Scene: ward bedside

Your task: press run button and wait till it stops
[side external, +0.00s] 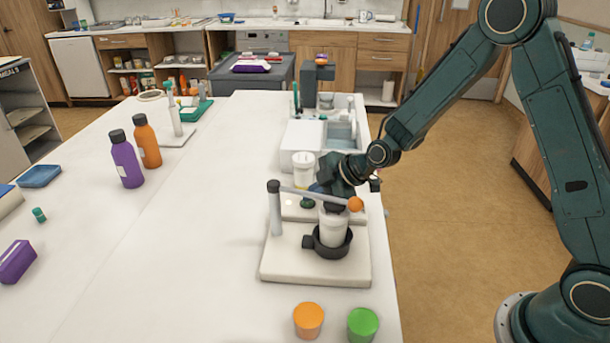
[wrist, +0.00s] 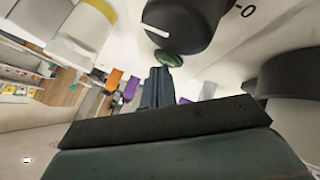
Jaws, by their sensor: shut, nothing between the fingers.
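A green round button (wrist: 168,58) sits on a pale panel in the wrist view, beside a large black knob (wrist: 185,25) with a white pointer line. A small dark green round piece (side external: 307,203), probably the same button, shows on the rear pale base in the side view. My gripper (wrist: 158,78) is shut and empty, its fingertips close to the green button; I cannot tell whether they touch it. In the side view my gripper (side external: 322,187) is low over the rear base, partly behind a grey bar. No run label is readable.
A stand with a grey post (side external: 275,210), a bar ending in an orange ball (side external: 355,204) and a white cup (side external: 333,228) in a black ring is close in front. A white jar (side external: 303,168) stands behind. Orange (side external: 308,320) and green (side external: 363,324) cups stand at the front.

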